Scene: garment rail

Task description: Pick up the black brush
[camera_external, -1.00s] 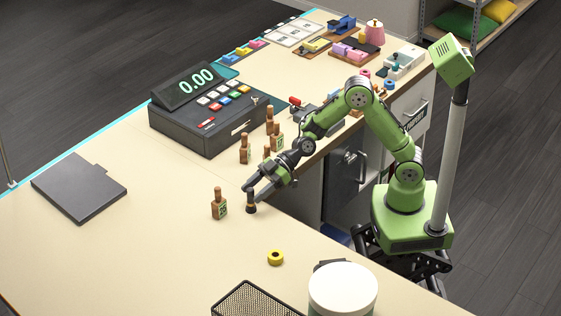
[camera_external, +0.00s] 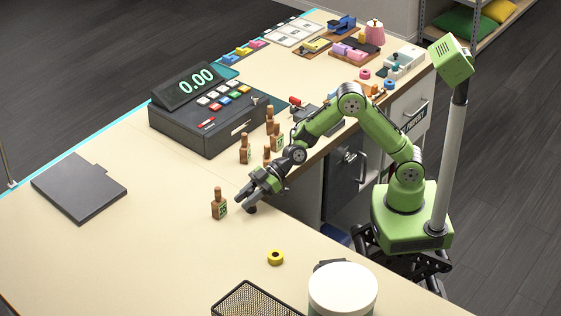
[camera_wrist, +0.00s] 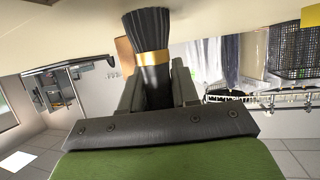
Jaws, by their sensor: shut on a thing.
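The black brush (camera_wrist: 150,45) shows large in the wrist view, with dark bristles, a gold band and a black handle between the fingers. My gripper (camera_wrist: 158,85) is shut on its handle. In the external view my gripper (camera_external: 248,196) is low over the counter, and only the dark lower end of the brush (camera_external: 251,209) shows below the fingers. The rest of the brush is hidden by the fingers there. I cannot tell whether the brush touches the counter.
A brown bottle (camera_external: 219,204) stands close to the left of my gripper. Several similar bottles (camera_external: 245,150) stand behind it near the cash register (camera_external: 205,120).

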